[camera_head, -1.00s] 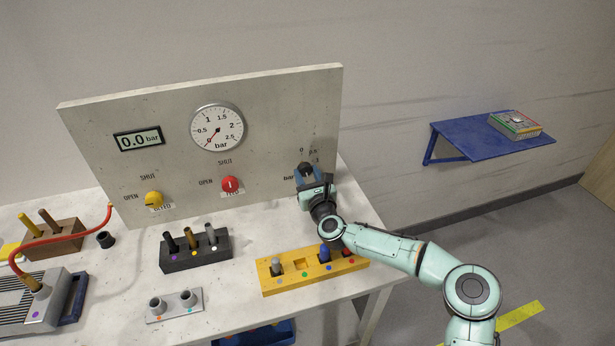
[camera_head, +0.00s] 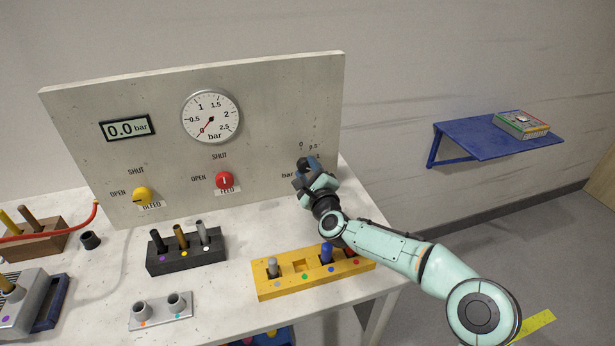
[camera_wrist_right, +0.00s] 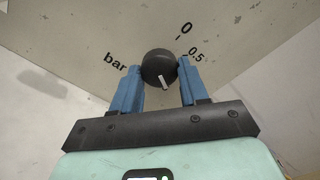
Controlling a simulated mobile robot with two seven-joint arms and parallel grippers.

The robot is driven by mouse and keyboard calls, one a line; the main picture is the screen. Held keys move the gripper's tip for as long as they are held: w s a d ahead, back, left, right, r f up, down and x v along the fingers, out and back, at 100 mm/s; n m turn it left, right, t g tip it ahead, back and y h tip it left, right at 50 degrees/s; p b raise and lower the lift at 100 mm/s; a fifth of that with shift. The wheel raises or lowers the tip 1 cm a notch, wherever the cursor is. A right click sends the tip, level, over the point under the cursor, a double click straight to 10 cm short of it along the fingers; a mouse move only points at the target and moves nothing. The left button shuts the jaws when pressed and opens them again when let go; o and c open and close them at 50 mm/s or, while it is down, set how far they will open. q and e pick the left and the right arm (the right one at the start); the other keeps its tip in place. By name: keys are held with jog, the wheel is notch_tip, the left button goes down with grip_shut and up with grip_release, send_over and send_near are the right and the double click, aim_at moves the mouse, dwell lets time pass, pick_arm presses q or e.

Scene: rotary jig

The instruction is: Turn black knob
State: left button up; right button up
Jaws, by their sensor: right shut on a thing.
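The black knob (camera_wrist_right: 158,68) is round with a white line on its face. In the right wrist view it sits between the two blue fingers of my right gripper (camera_wrist_right: 160,76), with the line pointing down and slightly right. Printed marks "0", "0.5" and "bar" show around it. In the head view my right gripper (camera_head: 306,172) is at the right end of the grey panel (camera_head: 270,110), rolled to a tilt and shut on the knob. The gripper hides the knob there. My left gripper is not in view.
A yellow knob (camera_head: 142,196) and a red knob (camera_head: 224,181) are to the left. A yellow block (camera_head: 285,287) with pegs stands below my right arm.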

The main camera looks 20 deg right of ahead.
jog(key=shift+n+b, duration=0.4)
jog(key=shift+n, duration=0.6)
jog(key=n+b, duration=0.1)
jog(key=n, duration=0.1)
jog(key=shift+n, duration=0.3)
jog(key=n, duration=0.2)
jog(key=shift+n+b, duration=0.3)
jog(key=shift+n, duration=0.1)
jog(key=n, duration=0.3)
jog(key=shift+r+n, duration=0.1)
jog(key=shift+n, duration=0.2)
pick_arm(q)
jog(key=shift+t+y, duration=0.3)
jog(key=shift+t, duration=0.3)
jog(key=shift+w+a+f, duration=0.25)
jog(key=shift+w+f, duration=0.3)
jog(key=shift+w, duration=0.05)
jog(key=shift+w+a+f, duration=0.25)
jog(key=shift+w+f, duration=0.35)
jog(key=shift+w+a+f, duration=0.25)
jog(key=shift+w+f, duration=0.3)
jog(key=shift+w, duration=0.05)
pick_arm(e)
jog(key=shift+n, duration=1.5)
jog(key=o, duration=1.1)
jog(key=shift+c, duration=0.2)
